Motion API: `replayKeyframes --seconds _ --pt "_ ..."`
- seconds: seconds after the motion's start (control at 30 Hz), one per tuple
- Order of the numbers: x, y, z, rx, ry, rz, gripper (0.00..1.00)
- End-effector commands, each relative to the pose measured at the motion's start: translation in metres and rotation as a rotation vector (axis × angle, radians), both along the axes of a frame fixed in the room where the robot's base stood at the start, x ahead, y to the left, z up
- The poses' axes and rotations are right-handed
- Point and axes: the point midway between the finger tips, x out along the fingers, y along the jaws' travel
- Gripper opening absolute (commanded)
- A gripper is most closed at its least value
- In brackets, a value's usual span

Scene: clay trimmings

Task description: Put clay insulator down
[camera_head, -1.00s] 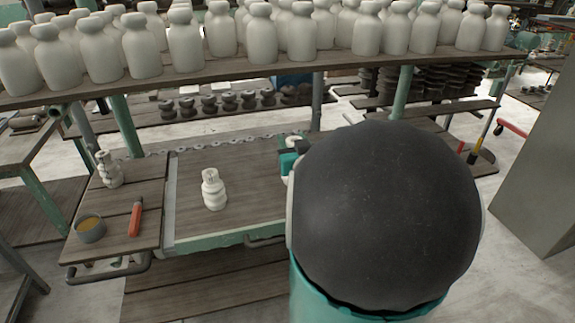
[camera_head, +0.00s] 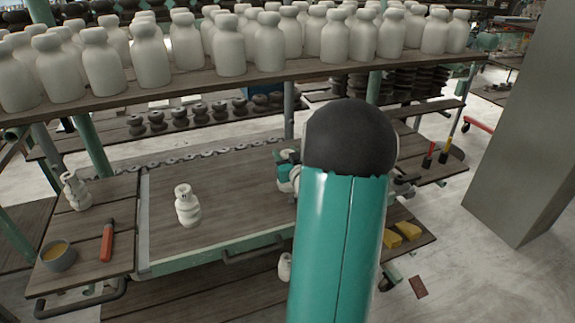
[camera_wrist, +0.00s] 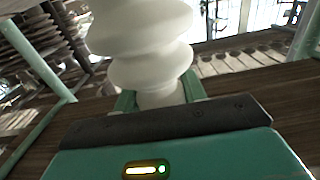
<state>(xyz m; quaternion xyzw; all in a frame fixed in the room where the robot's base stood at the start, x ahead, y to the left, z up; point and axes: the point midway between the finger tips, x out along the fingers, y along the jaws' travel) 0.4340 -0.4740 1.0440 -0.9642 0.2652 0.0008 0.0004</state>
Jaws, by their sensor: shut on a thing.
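In the wrist view my gripper (camera_wrist: 158,103) is shut on a white ribbed clay insulator (camera_wrist: 145,45), gripping its narrow lower part. The insulator's top is cut off by the picture edge. Wooden planks show behind it; whether its base touches them is hidden. In the head view my arm covers most of the gripper, and only a small teal part shows beside it over the right side of the workbench (camera_head: 225,235). Another white insulator (camera_head: 187,206) stands upright on the bench to the left.
A ribbed piece (camera_head: 75,191), an orange-handled tool (camera_head: 107,240) and a grey bowl (camera_head: 58,256) are on the left side board. A shelf (camera_head: 200,88) of many white bottle-shaped pieces crosses behind. Yellow blocks (camera_head: 402,234) lie at right. The bench middle has bare room.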

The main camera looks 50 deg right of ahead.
Motion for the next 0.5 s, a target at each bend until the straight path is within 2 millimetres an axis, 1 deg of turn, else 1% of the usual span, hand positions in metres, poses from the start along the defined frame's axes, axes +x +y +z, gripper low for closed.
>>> replayKeyframes --seconds 0.07,0.27,0.4,0.5 --pt "0.002 -0.007 -0.006 -0.002 -0.002 0.000 0.00" --pt "0.005 -0.015 -0.016 -0.002 -0.003 0.001 0.00" --pt "0.005 -0.015 -0.037 0.001 -0.001 0.001 0.00" --pt "0.005 -0.015 -0.046 -0.002 -0.002 0.001 0.00"
